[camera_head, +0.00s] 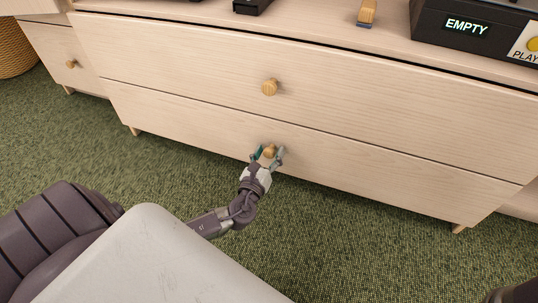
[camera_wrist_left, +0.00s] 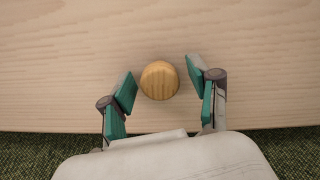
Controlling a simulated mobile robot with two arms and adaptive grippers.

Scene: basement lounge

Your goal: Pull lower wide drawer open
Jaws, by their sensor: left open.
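The lower wide drawer (camera_head: 370,163) of the pale wood cabinet is shut, its front flush with the upper drawer. Its round wooden knob (camera_head: 269,150) sits near the middle of its front. My left gripper (camera_head: 267,155) is at this knob, with its fingers open on either side. In the left wrist view the knob (camera_wrist_left: 159,80) lies between the teal finger pads (camera_wrist_left: 160,90), with a gap visible on both sides. I cannot tell how far the fingertips are from the drawer front. My right gripper does not show.
The upper wide drawer (camera_head: 200,62) with its own knob (camera_head: 269,87) is shut above. A black device with an EMPTY display (camera_head: 467,27) stands on top at the right. A small drawer (camera_head: 60,55) and wicker basket (camera_head: 14,48) are at the left. Green carpet (camera_head: 160,170) lies clear in front.

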